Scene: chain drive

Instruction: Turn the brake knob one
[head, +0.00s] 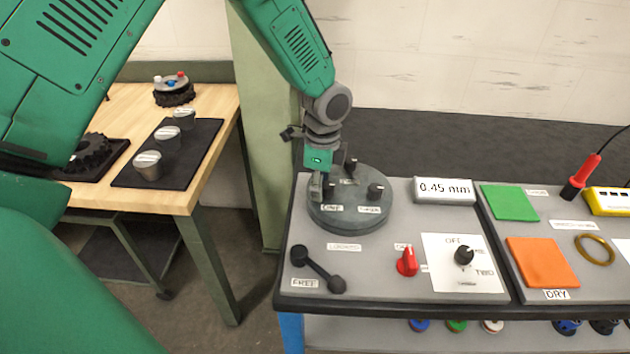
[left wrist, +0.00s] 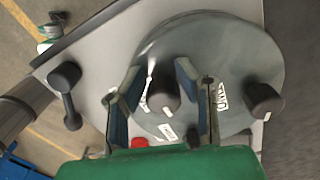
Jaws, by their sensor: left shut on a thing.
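A round dark grey-green disc (head: 350,222) stands at the back left of the grey bench and bears several black knobs. My left gripper (head: 322,188) reaches down from above to the knob at the disc's left, just behind a label that seems to read ONE (head: 332,208). Another knob (head: 375,191) stands to the right on the disc, and one more stands behind. My right gripper is in neither view.
In front of the disc are a black lever (head: 318,270) with a FREE label and a red knob (head: 408,262). A white plate (head: 445,280) carries a black selector knob (head: 464,255). A 0.45 mm display (head: 444,190) stands at the right. A wooden table (head: 200,185) is at the left.

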